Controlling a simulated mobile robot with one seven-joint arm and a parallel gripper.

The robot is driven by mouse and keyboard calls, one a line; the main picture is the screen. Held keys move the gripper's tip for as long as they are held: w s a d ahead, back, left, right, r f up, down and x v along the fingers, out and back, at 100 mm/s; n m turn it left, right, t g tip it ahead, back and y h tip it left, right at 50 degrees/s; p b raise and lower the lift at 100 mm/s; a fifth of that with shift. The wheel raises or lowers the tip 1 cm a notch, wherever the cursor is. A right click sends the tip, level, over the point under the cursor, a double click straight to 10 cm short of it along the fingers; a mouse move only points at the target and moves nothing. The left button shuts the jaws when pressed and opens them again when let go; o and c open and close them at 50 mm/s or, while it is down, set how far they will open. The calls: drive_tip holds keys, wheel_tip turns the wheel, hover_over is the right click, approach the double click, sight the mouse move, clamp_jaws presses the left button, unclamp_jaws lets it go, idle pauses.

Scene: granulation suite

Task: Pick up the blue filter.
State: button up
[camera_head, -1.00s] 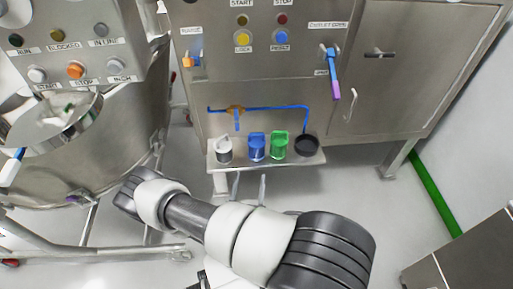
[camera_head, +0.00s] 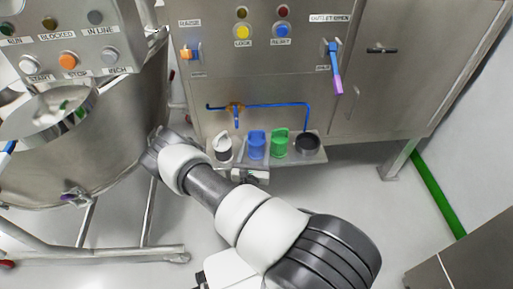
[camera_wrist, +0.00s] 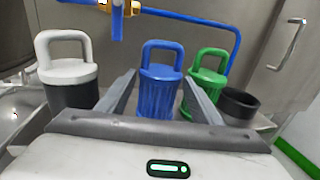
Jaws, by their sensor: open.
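The blue filter (camera_head: 257,145) stands upright on a small metal shelf (camera_head: 316,158), between a white-topped filter and a green one. It has a loop handle on top. In the wrist view the blue filter (camera_wrist: 159,92) is between the two fingers of my open gripper (camera_wrist: 160,98), one finger on each side. I cannot tell whether either finger touches it. In the head view my gripper (camera_head: 250,172) is at the front edge of the shelf, partly hidden by my own arm.
The white-topped dark filter (camera_head: 222,148) is left of the blue one. The green filter (camera_head: 280,142) is close on its right, near my right finger. A black round cup (camera_head: 307,143) sits at the shelf's right end. A blue pipe (camera_head: 275,107) runs above and behind the filters.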

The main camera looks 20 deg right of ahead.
drive_tip(key=shift+x, duration=0.75)
drive_tip(key=c, duration=0.8)
drive_tip(key=shift+r, duration=0.15)
